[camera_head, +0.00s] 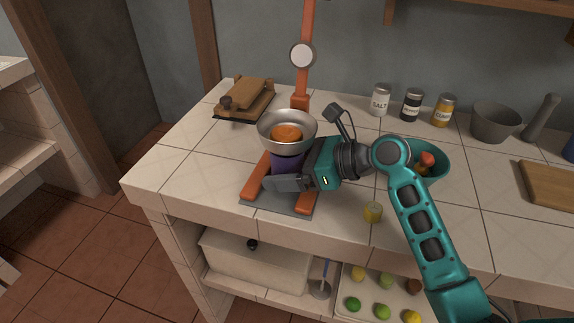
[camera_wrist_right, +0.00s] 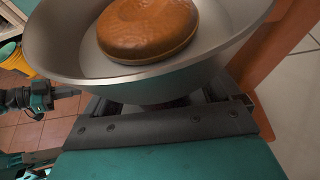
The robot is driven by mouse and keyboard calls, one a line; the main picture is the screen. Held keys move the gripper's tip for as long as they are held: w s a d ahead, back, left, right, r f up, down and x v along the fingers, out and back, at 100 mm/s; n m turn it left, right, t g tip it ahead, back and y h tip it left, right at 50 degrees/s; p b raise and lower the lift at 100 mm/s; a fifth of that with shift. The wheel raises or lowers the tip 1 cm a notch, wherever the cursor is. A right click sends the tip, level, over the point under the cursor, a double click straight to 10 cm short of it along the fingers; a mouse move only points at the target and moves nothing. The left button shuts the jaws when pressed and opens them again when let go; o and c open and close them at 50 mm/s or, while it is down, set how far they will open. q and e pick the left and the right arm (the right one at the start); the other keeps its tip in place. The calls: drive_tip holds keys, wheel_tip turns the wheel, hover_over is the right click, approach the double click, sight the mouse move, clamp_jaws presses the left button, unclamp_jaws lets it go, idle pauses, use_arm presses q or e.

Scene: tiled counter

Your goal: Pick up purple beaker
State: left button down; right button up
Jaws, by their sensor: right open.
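The purple beaker (camera_head: 287,160) stands on the grey base plate (camera_head: 258,194) of an orange stand, directly below a metal bowl (camera_head: 266,134). Only its upper part shows in the head view. My right gripper (camera_head: 285,183) is open and low at the beaker, coming from the right; its fingers hide the beaker's lower part. I cannot tell whether they touch it. In the right wrist view the bowl (camera_wrist_right: 70,50) with a round orange-brown thing (camera_wrist_right: 148,28) blocks the beaker. A teal and black part of mine, perhaps the left gripper (camera_wrist_right: 62,94), shows small there.
The stand's orange post (camera_head: 306,70) with a round dial rises behind the bowl. Jars (camera_head: 411,104), a grey mortar (camera_head: 494,122) and a wooden press (camera_head: 247,96) stand farther back. The counter's left is clear.

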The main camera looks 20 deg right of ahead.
use_arm(q)
drive_tip(key=shift+s+a+f, duration=0.15)
drive_tip(key=shift+s+f, duration=0.1)
drive_tip(key=shift+f, duration=0.1)
use_arm(e)
drive_tip(key=c, duration=1.1)
use_arm(q)
drive_tip(key=shift+r, duration=0.1)
use_arm(e)
drive_tip(key=shift+r, duration=0.15)
